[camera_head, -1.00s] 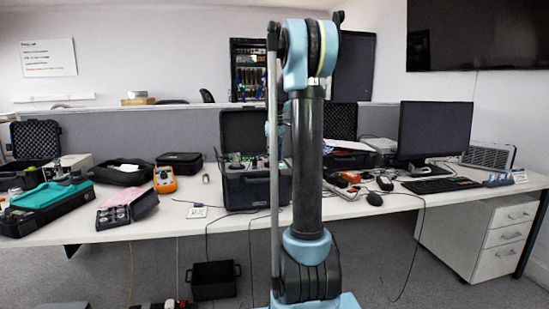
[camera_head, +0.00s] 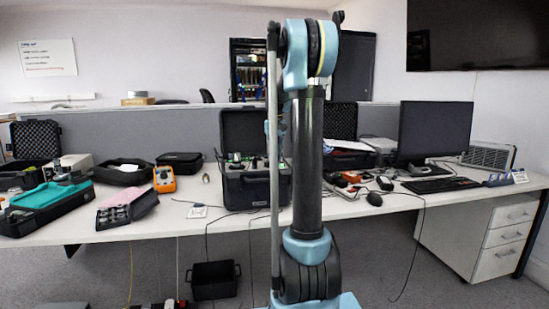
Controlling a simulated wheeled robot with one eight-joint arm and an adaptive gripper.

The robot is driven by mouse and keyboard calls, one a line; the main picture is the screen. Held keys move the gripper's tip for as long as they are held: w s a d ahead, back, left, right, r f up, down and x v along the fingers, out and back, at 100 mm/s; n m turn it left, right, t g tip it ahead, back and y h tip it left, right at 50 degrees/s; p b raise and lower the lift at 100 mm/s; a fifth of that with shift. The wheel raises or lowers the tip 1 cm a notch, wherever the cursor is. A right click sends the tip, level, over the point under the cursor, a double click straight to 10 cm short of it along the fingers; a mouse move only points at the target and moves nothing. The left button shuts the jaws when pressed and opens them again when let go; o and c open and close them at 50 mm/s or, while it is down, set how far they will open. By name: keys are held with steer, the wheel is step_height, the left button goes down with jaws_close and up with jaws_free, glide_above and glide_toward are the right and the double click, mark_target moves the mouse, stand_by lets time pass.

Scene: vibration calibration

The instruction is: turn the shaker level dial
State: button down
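An open black case (camera_head: 243,194) stands on the table in the middle, with its lid up at the back. Small equipment shows at its top, which may be the shaker unit. The level dial is too small or hidden to make out. My upright arm covers the right side of the case. A small pale-blue part, probably of my arm, shows behind the thin rod above the case. My gripper itself cannot be made out; it is probably hidden behind my arm.
On the long white table (camera_head: 120,232) are an orange meter (camera_head: 164,179), a case with a teal cloth (camera_head: 52,195) and a small grey box of parts (camera_head: 127,209) at left. A black bin (camera_head: 214,281) is below.

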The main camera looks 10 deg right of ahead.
mark_target(275, 157)
steer(key=shift+w+m, duration=0.1)
steer(key=shift+m, duration=1.5)
steer(key=c, duration=1.6)
jaws_free()
steer(key=shift+r, duration=0.1)
step_height(275, 157, up, 12)
